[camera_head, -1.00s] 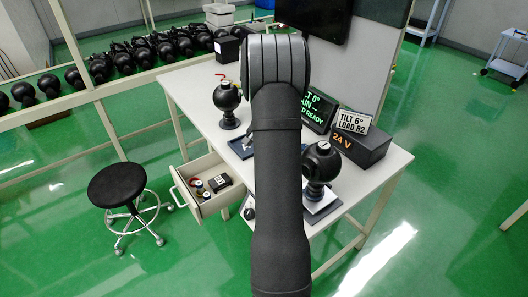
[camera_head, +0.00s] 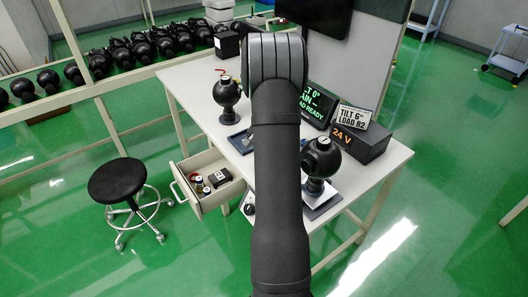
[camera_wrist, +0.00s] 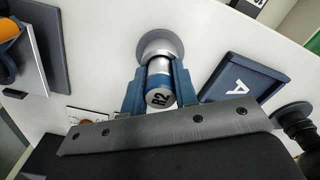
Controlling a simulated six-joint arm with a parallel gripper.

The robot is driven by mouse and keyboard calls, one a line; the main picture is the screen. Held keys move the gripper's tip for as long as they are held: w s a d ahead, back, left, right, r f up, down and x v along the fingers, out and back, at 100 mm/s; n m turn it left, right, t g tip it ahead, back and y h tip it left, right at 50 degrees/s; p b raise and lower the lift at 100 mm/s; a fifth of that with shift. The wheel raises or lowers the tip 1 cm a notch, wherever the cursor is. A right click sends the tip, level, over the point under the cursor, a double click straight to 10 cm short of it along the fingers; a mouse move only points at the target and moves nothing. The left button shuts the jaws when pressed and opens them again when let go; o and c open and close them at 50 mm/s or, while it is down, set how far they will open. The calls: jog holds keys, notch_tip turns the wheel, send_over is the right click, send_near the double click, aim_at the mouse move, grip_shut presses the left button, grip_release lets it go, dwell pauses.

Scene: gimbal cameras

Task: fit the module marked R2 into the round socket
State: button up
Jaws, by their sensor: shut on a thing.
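In the wrist view, my gripper (camera_wrist: 160,92) is shut on the module marked R2 (camera_wrist: 159,97), a silver cylinder with a blue band. Its marked end faces the camera; its far end meets or overlaps a grey round disc (camera_wrist: 151,43) over the white table. I cannot tell whether they touch. In the head view my arm hides my gripper and the module. A black ball-shaped gimbal unit (camera_head: 320,163) with a pale round face on top stands right of my arm. Another (camera_head: 226,92) stands to the left. Which part is the round socket is unclear.
A blue tray marked A (camera_wrist: 240,82) lies right of the module. An open drawer (camera_head: 209,198) holds small cylinders and a dark box. A sign (camera_head: 353,118) reads TILT 6° LOAD R2, above a 24 V box (camera_head: 362,142). A stool (camera_head: 117,182) stands left.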

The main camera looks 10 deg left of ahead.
jog(key=o, duration=1.1)
jog(key=shift+c, duration=0.2)
notch_tip(320, 180, up, 18)
jog(key=shift+f, duration=0.25)
notch_tip(320, 180, down, 18)
jog(key=shift+r, duration=0.4)
